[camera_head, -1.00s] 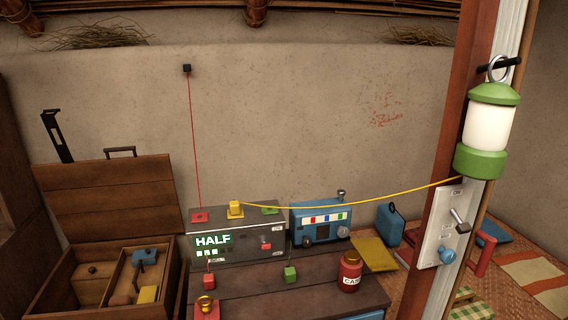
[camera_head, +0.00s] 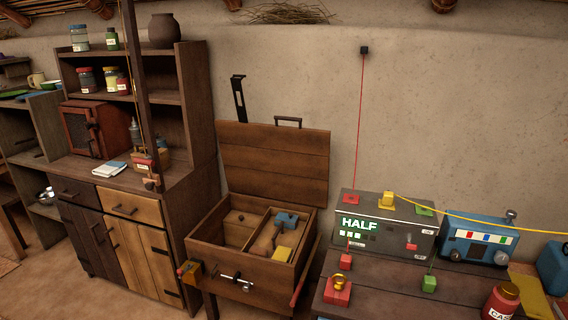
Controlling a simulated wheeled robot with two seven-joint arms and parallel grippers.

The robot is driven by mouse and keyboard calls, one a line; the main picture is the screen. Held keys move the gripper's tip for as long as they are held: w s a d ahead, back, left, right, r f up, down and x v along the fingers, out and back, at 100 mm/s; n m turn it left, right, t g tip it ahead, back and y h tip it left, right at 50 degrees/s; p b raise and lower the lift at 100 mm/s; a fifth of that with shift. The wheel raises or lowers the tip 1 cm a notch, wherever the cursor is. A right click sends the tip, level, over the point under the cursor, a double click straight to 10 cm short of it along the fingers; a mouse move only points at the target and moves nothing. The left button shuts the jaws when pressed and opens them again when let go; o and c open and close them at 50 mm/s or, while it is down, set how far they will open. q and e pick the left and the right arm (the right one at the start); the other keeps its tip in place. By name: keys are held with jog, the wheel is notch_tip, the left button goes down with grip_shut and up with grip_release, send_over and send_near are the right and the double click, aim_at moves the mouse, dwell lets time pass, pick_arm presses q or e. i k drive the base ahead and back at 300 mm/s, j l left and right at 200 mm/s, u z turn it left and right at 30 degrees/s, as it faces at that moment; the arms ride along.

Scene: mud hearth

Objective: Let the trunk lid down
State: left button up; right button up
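The wooden trunk (camera_head: 212,236) stands against the wall in the middle of the head view. Its lid (camera_head: 272,160) is up, leaning back, with a dark handle (camera_head: 288,121) on its top edge. A tray inside the trunk holds a blue item (camera_head: 286,219) and a yellow item (camera_head: 283,253). A metal latch (camera_head: 237,281) is on the trunk's front. A dark upright bracket (camera_head: 239,97) shows behind the lid. Neither of my grippers is in view.
A cabinet (camera_head: 190,205) with shelves and jars stands left of the trunk. A dark post (camera_head: 139,85) rises in front of it. A bench (camera_head: 390,284) at the right holds a grey box reading HALF (camera_head: 383,232), a blue radio (camera_head: 478,238) and a red jar (camera_head: 501,301).

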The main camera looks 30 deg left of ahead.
aim_at(283, 162)
jog(key=i+j+z, duration=0.2)
jog(key=j, duration=0.55)
jog(key=j+z, duration=0.25)
jog(key=j, duration=0.45)
jog(key=j+z, duration=0.2)
jog(key=j, duration=0.6)
jog(key=j+z, duration=0.25)
jog(key=j, duration=0.5)
jog(key=k+j+z, duration=0.2)
jog(key=j, duration=0.5)
